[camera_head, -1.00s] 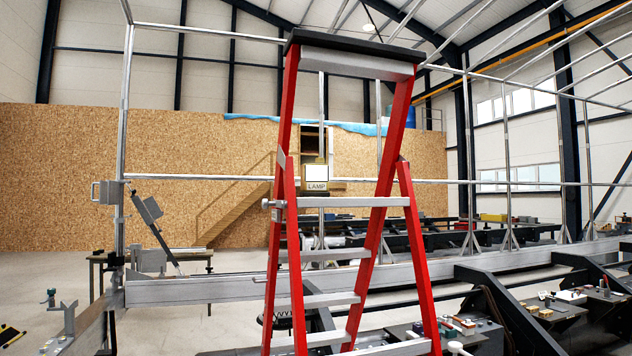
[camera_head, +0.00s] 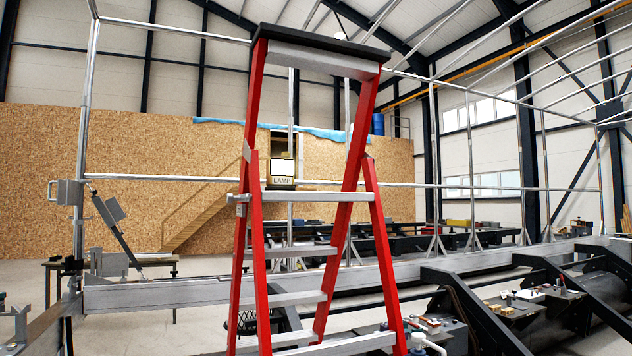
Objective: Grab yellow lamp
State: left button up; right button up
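Neither of my grippers shows in the head view.
The ladder has a black top and grey steps and stands in front of me. A long grey beam (camera_head: 160,294) runs across behind it. Black frames with tools (camera_head: 520,300) fill the right. A dark table (camera_head: 110,266) is at left. Open floor shows at far left.

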aim_at(279, 171)
jog(key=i+j+z, duration=0.15)
jog(key=z, duration=0.3)
jog(key=i+j+z, duration=0.15)
jog(key=z, duration=0.3)
jog(key=i+j+z, duration=0.1)
jog(key=j+z, duration=0.4)
jog(key=l, duration=0.15)
